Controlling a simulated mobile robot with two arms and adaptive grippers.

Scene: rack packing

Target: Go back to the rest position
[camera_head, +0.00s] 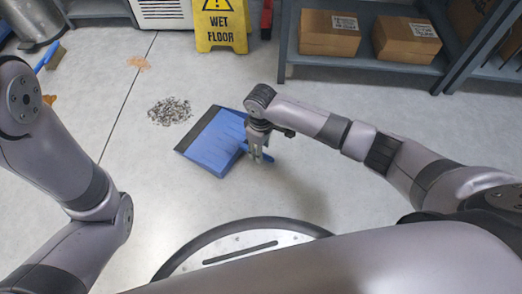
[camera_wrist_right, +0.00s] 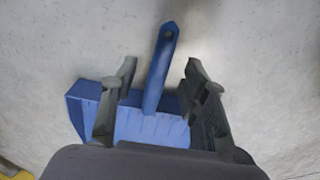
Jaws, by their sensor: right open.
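My right gripper (camera_head: 262,158) hangs over the floor in front of my base, fingers pointing down. In the right wrist view its two fingers (camera_wrist_right: 158,92) are spread apart. A blue dustpan (camera_head: 212,142) lies on the floor below it, and its handle shows between the fingers in the right wrist view (camera_wrist_right: 160,70). I see no contact between fingers and handle. The gripper and wrist cover part of the handle in the head view. My left arm runs down the left side of the head view; its gripper is out of the picture.
A pile of small debris (camera_head: 169,111) lies left of the dustpan. A yellow wet-floor sign (camera_head: 220,28) stands behind. A grey shelf (camera_head: 366,64) with cardboard boxes (camera_head: 329,34) is at the back right. A blue-handled brush (camera_head: 52,57) is at the far left.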

